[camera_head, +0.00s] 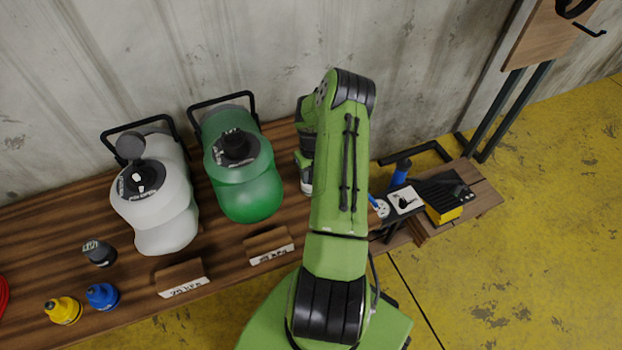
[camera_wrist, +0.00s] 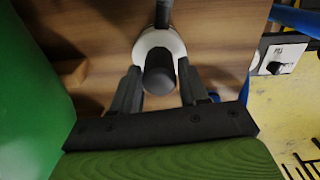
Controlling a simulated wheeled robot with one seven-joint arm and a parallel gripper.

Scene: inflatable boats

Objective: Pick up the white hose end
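In the wrist view, a round white piece (camera_wrist: 177,40) with a dark grey cylinder in front is the likely white hose end. A dark stem runs up from it. My gripper (camera_wrist: 159,66) has its two black fingers apart, one on each side of the piece. The fingertips are close to its edges; whether they touch is unclear. In the head view, my green arm reaches down over the bench and hides most of my gripper and the piece.
A green jug (camera_head: 246,185) stands left of my arm, and a white jug (camera_head: 158,205) further left. On the right are a white box with a knob (camera_head: 405,199) and a yellow box (camera_head: 443,214). Small bottles stand at the front left of the wooden bench (camera_head: 50,225).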

